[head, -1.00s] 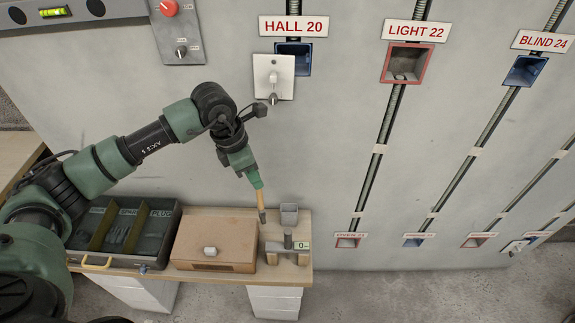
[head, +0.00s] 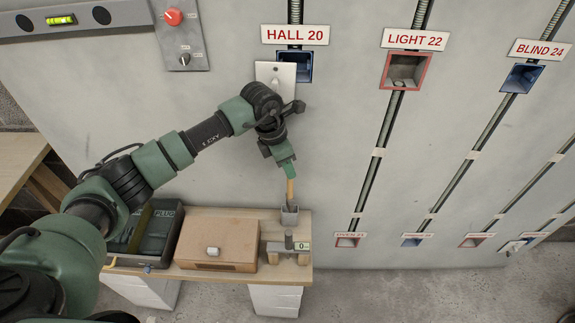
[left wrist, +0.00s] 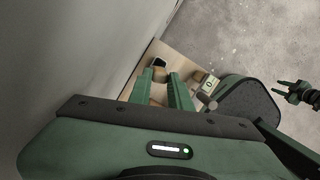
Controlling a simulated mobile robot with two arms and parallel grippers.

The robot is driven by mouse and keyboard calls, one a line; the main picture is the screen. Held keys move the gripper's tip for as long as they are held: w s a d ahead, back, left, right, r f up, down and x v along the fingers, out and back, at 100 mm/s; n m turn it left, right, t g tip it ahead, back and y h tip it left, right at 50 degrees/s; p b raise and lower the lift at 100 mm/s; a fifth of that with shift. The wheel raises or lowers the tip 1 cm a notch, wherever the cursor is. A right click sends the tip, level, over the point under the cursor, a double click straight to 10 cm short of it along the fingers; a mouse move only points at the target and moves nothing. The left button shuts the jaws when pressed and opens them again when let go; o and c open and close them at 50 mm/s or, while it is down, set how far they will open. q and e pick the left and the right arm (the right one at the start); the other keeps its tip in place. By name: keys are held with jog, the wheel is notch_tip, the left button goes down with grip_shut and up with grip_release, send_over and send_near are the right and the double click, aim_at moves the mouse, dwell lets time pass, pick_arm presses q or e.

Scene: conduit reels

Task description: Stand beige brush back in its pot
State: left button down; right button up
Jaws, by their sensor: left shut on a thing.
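My left gripper (head: 289,174) is shut on the beige brush (head: 291,192) and holds it nearly upright, lower end down. The small grey pot (head: 290,218) stands at the back right of the bench. The brush's lower end is at the pot's mouth; I cannot tell how far inside it reaches. In the left wrist view the two green fingers of the left gripper (left wrist: 161,84) point down at the bench, and the brush is hard to make out between them. My right gripper (left wrist: 281,90) shows small at the right of that view, its prongs apart and empty.
On the bench (head: 232,284) are a brown box (head: 210,250) with a white piece on it, a stand with a grey post (head: 288,240), and a dark divided tray (head: 155,232). The grey wall rises close behind the pot.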

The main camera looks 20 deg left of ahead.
pick_arm(q)
jog(key=shift+f, duration=0.15)
jog(key=c, duration=1.3)
grip_release()
jog(key=s+a+r+b, duration=0.3)
jog(key=s+a, duration=0.4)
jog(key=a, duration=0.3)
jog(key=shift+s+b, duration=0.4)
jog(key=shift+b, duration=0.1)
jog(key=shift+r, duration=0.1)
